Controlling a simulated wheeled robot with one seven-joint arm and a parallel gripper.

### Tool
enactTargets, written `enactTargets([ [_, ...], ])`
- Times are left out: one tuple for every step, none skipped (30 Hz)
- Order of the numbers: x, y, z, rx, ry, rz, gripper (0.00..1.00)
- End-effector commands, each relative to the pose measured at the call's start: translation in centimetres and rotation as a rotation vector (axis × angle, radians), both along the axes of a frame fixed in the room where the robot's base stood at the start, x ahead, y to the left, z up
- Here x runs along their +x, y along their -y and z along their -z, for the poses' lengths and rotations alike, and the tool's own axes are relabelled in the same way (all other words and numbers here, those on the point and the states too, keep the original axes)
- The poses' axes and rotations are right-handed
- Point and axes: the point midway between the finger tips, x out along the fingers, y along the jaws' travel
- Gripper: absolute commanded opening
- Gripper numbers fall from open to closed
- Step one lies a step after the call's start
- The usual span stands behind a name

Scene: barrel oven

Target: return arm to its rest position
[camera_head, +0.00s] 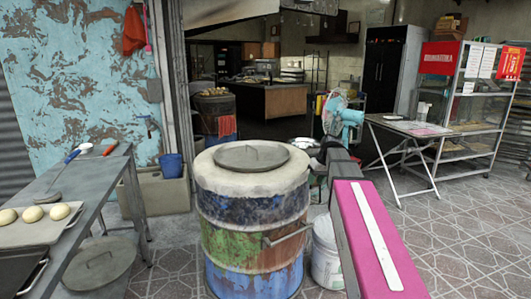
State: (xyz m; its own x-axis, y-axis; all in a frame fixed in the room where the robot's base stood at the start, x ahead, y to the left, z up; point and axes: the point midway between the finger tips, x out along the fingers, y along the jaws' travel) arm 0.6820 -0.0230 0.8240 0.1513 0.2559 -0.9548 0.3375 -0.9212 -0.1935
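My gripper is not in view, and I cannot see whether it holds anything. A pink beam with a white strip and a grey length beyond it cross the lower right; I cannot tell for sure if this is my arm. The barrel oven (254,225) stands upright in the middle, painted blue, green and rust red. A round lid (250,155) lies flat on its pale top and covers the opening.
A grey metal table (95,190) at left holds a tray (44,232) of dough balls. Another round lid (99,264) lies below it. A white bucket (325,262) stands right of the oven. A folding table (408,127) is at right. Tiled floor lies open at lower right.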

Motion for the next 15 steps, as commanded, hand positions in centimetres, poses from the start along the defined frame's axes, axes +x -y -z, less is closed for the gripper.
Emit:
enactTargets([
  [-1.5,-0.4,2.2,-0.010,-0.019,0.020,0.38],
  [-2.1,-0.5,3.3,-0.018,-0.028,0.033,0.38],
  [-2.9,-0.7,4.7,-0.027,-0.039,0.052,0.38],
  [-3.5,-0.8,5.7,-0.034,-0.048,0.065,0.38],
  [-4.1,-0.9,6.8,-0.042,-0.057,0.079,0.38],
  [-5.0,-1.0,8.1,-0.051,-0.066,0.096,0.38],
  [-5.6,-1.1,9.2,-0.059,-0.075,0.110,0.38],
  [-6.3,-1.2,10.1,-0.068,-0.083,0.121,0.38],
  [-7.2,-1.4,11.4,-0.078,-0.093,0.138,0.38],
  [-7.9,-1.5,12.3,-0.085,-0.100,0.150,0.38],
  [-8.6,-1.6,13.3,-0.095,-0.108,0.162,0.38],
  [-9.6,-1.7,14.4,-0.105,-0.116,0.177,0.38],
  [-10.3,-1.8,15.3,-0.114,-0.124,0.189,0.38],
  [-11.1,-1.8,16.2,-0.122,-0.130,0.200,0.38],
  [-12.1,-1.9,17.3,-0.133,-0.137,0.215,0.38],
])
